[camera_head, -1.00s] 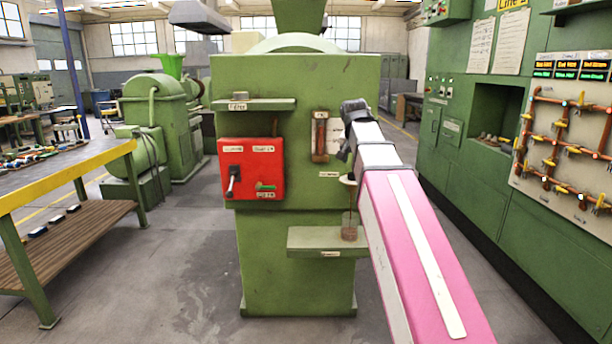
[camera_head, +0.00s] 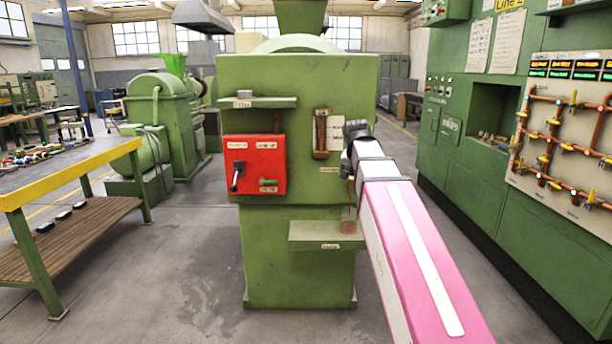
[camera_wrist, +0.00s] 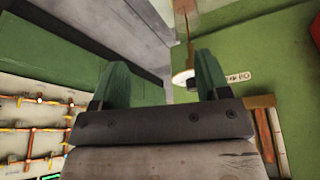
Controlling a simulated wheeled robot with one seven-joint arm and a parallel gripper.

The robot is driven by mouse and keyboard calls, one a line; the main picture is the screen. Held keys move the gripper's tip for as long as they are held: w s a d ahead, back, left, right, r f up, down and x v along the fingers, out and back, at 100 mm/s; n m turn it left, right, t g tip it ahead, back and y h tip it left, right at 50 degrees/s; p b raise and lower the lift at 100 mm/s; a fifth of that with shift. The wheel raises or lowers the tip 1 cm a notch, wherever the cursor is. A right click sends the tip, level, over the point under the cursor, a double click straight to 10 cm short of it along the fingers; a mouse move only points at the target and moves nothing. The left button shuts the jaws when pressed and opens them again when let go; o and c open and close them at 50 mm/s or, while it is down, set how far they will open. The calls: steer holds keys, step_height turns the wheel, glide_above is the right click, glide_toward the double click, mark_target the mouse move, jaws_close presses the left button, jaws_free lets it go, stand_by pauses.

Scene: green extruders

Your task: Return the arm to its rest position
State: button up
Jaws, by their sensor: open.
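My arm reaches up from the lower right in the head view, its pink link in front of the green extruder (camera_head: 297,270). Its dark end is by the machine's right edge, and the fingers cannot be made out there. In the wrist view my gripper (camera_wrist: 162,78) has its two green fingers well apart, with nothing between them. Beyond the right finger are a small round fitting (camera_wrist: 182,78) and a white label (camera_wrist: 238,77) on the green face.
The machine bears a red control box (camera_head: 254,165), an upper shelf (camera_head: 257,102) and a lower shelf (camera_head: 327,236) with a brown item on it. A yellow-edged bench (camera_head: 75,175) stands left. A pipe panel (camera_head: 560,150) hangs on the right wall. Floor shows between bench and machine.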

steer(key=s+f+n+g, duration=0.1)
steer(key=s+f, duration=0.4)
steer(key=f, duration=0.7)
steer(key=s+d+f+n+g+y, duration=0.1)
steer(key=s+f, duration=0.5)
steer(key=f, duration=0.7)
steer(key=s+f+n+g, duration=0.1)
steer(key=s+f, duration=0.5)
steer(key=f, duration=0.7)
steer(key=shift+d+n+g+y, duration=0.3)
steer(key=shift+n, duration=0.2)
